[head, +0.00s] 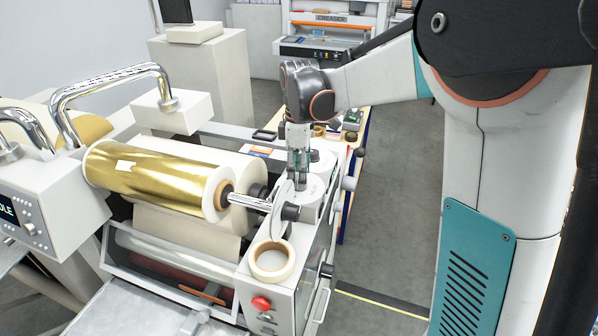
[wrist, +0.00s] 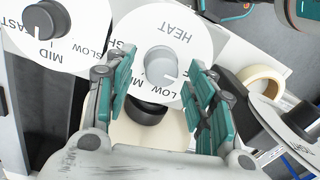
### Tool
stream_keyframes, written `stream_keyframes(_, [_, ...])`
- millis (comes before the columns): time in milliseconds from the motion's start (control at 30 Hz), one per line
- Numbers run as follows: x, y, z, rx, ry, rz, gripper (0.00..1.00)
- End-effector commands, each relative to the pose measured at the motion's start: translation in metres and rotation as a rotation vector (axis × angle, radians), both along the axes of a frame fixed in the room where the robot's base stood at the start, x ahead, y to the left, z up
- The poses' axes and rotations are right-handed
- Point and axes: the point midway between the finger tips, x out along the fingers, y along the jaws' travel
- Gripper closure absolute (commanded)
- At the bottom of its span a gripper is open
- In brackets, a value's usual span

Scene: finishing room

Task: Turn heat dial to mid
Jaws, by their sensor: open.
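The heat dial (wrist: 183,28) is a white disc marked HEAT with a grey round knob (wrist: 162,62) at its middle. A short white pointer mark shows on the knob's lower right edge, towards lettering I cannot fully read. My gripper (wrist: 160,66) has its teal fingers open, one on each side of the knob in the wrist view; I cannot tell if they touch it. In the head view my gripper (head: 298,182) points down over the white dial discs on the machine's right end. The heat dial (head: 314,190) is partly hidden behind the fingers there.
A second dial (wrist: 72,50) marked SLOW, MID and FAST sits close at the upper left. A dark cylinder (wrist: 147,113) lies below the heat knob in the wrist view. A tape roll (head: 270,261), gold foil roll (head: 150,175) and red button (head: 261,303) are nearby.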

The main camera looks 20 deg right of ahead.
Motion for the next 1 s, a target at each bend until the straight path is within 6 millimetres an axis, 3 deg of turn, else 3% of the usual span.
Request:
stream_keyframes(367, [-0.0005, 0.0001, -0.0055, 0.0, 0.0, 0.0, 0.5])
stream_keyframes(567, [-0.0005, 0.0001, -0.0053, 0.0, 0.0, 0.0, 0.94])
stream_keyframes(1000, [-0.0003, -0.0002, -0.0059, 0.0, 0.0, -0.059, 0.94])
